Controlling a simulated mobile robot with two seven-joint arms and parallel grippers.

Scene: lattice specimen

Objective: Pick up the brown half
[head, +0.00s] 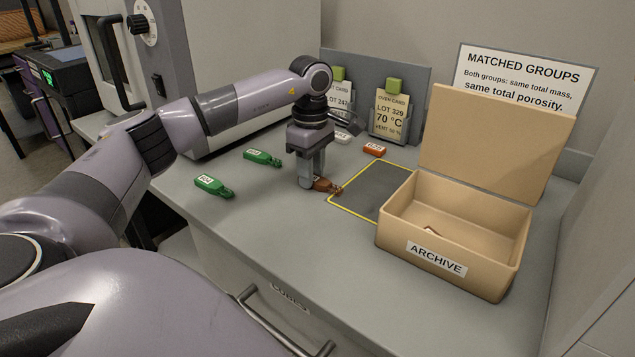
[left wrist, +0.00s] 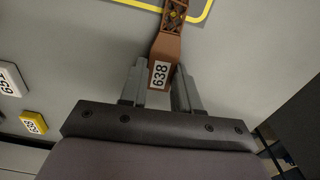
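The brown half (head: 326,186), a small lattice-ended piece with a white label reading 638, lies on the grey bench next to the yellow-edged dark mat (head: 371,190). My left gripper (head: 306,183) points down at it and hides part of it in the head view. In the left wrist view the brown half (left wrist: 163,55) sits between the two fingers of my left gripper (left wrist: 160,85), with no clear gap on either side. Its lattice end points away, towards the yellow line. It appears at bench level. My right gripper is not in view.
Two green pieces (head: 262,158) (head: 213,186) lie to the left. An orange-red piece (head: 375,149) and a white piece (head: 342,138) lie behind. The open ARCHIVE box (head: 448,263) stands right of the mat. Card holders (head: 390,115) stand at the back. The front bench is clear.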

